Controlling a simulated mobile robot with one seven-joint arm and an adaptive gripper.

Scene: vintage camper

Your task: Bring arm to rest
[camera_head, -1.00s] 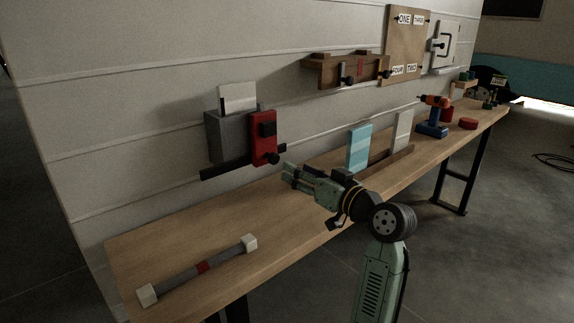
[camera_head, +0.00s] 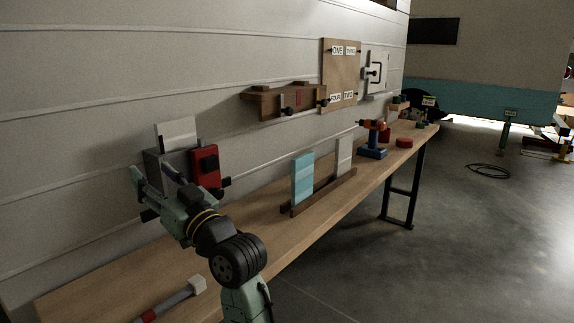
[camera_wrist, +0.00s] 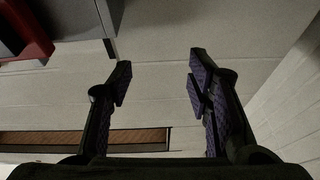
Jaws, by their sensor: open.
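My arm reaches up from the bottom of the head view, bent at its wheel-like dark joint. My gripper (camera_head: 152,182) is in front of the grey wall box with the red panel and partly covers it. In the wrist view my gripper (camera_wrist: 160,75) is open, with its two dark, purple-padded fingers wide apart. Nothing is between the fingers except the pale wall behind them. Whether the gripper touches the box cannot be told from the head view.
The wooden bench (camera_head: 330,213) runs along the wall below my arm. On it are a grey bar (camera_head: 180,299), a cyan panel (camera_head: 302,178) in a rack and a blue-orange drill (camera_head: 373,140). The red panel (camera_head: 206,165) juts from the wall. Open floor lies right.

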